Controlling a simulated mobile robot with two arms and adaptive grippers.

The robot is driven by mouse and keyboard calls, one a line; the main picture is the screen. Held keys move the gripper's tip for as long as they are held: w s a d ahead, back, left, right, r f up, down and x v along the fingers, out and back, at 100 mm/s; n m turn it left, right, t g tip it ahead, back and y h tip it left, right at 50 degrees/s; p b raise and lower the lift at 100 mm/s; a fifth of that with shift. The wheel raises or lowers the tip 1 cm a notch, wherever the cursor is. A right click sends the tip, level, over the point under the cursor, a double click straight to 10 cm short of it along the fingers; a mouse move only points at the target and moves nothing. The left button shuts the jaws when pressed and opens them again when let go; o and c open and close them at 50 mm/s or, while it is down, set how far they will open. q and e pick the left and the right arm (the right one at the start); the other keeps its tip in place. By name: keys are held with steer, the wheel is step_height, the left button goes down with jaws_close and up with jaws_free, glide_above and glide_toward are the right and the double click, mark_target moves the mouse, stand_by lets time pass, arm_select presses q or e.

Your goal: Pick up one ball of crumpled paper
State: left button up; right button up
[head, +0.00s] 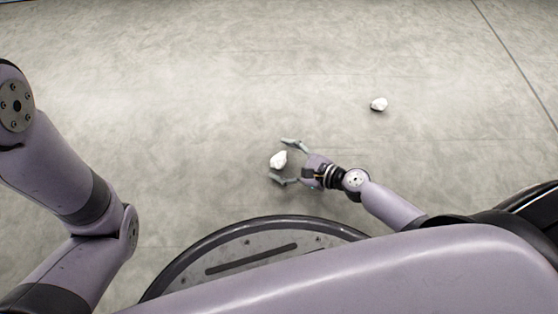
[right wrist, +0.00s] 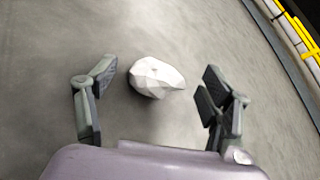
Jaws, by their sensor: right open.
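Two white balls of crumpled paper lie on the grey floor. The nearer ball (head: 278,160) is close in front of my right gripper (head: 287,161), between the lines of its two open fingers. In the right wrist view this ball (right wrist: 157,77) sits between and slightly beyond the fingertips of the right gripper (right wrist: 157,82), with gaps on both sides. The fingers are apart and hold nothing. The farther ball (head: 379,104) lies up and to the right, apart from the gripper. My left arm shows at the left, but its gripper is out of view.
The concrete floor (head: 180,90) around both balls is bare, with a thin dark seam at the upper right. In the right wrist view a yellow rail (right wrist: 299,30) and a dark edge run along the upper right corner.

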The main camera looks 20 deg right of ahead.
steer(key=shift+c, duration=0.4)
steer(key=c, duration=0.9)
steer(key=shift+o, duration=0.2)
steer(key=shift+r, duration=0.15)
